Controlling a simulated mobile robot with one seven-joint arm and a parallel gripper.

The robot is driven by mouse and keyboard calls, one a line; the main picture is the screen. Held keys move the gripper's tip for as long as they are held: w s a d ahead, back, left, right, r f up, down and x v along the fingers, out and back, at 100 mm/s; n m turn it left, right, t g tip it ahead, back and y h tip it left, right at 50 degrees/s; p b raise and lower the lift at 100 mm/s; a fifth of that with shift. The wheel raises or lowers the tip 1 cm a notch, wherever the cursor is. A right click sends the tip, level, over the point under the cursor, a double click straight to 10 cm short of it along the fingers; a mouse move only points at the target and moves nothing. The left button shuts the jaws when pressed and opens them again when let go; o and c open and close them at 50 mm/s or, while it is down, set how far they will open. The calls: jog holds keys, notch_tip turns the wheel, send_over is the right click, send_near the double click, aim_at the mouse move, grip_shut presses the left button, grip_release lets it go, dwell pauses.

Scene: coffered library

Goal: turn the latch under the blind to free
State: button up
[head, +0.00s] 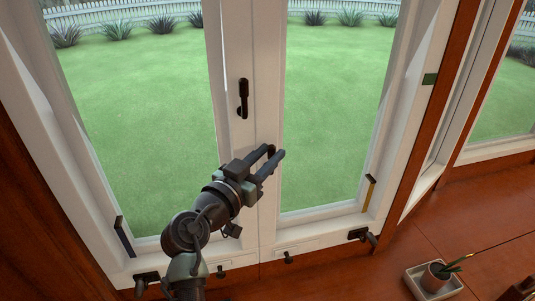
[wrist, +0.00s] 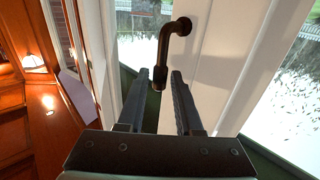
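A dark handle-like latch (head: 243,98) sits on the white middle stile between two window panes, its grip upright in the head view. In the wrist view the bent dark latch (wrist: 165,50) shows ahead of my gripper (wrist: 160,74), its free end lined up between the two fingertips. My gripper is open, and I see no contact with the latch. In the head view my gripper (head: 275,151) is below and right of the latch, in front of the stile. Which latch the task means is not certain, as no blind is in view.
Dark fittings (head: 148,278) (head: 360,235) sit at the lower frame corners, with small dark knobs (head: 220,271) (head: 289,257) between them. A potted plant (head: 436,277) stands in a tray (head: 416,280) at lower right. Glass panes flank the stile.

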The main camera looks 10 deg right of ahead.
grip_shut()
dwell(1.4)
